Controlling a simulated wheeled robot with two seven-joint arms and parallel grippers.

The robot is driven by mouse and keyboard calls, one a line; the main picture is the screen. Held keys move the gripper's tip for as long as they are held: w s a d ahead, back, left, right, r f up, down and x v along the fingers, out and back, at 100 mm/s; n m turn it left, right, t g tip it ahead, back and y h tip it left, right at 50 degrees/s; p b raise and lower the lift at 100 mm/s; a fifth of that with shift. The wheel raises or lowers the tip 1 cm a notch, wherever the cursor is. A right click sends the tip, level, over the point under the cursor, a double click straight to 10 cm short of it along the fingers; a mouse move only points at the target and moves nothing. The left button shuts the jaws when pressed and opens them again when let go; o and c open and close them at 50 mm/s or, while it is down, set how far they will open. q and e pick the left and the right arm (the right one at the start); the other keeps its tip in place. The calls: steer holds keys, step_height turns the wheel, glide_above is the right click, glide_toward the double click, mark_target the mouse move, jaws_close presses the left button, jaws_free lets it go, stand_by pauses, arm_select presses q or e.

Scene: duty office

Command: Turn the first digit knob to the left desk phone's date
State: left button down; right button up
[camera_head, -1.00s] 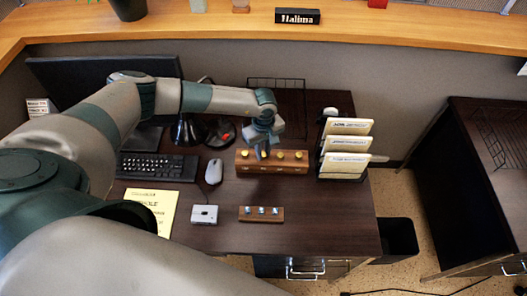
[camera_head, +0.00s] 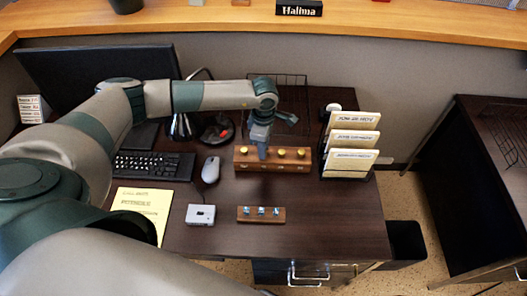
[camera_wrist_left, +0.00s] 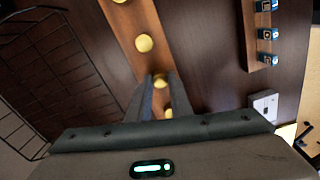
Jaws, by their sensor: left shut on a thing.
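A wooden block (camera_head: 270,167) with a row of yellow knobs lies across the back of the dark desk. My left gripper (camera_head: 262,153) points down at it and hides the second knob from the left in the head view. The leftmost knob (camera_head: 244,151) and two knobs on the right are clear of it. In the left wrist view the fingers (camera_wrist_left: 160,82) are shut on a yellow knob (camera_wrist_left: 160,79), with more of the row beyond. I cannot make out a desk phone or a date. My right gripper is not in view.
A file rack (camera_head: 350,158) stands right of the block, and a wire basket (camera_head: 290,90) behind it. The front right desktop is clear.

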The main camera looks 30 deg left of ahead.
arm_select(q)
steer(key=shift+n+b, duration=0.7)
steer(key=shift+n, duration=0.5)
steer(key=c, duration=1.6)
jaws_free()
steer(key=shift+r, duration=0.15)
steer(key=shift+r+b, duration=2.65)
steer(key=shift+r, duration=5.95)
steer(key=shift+s+f, duration=0.1)
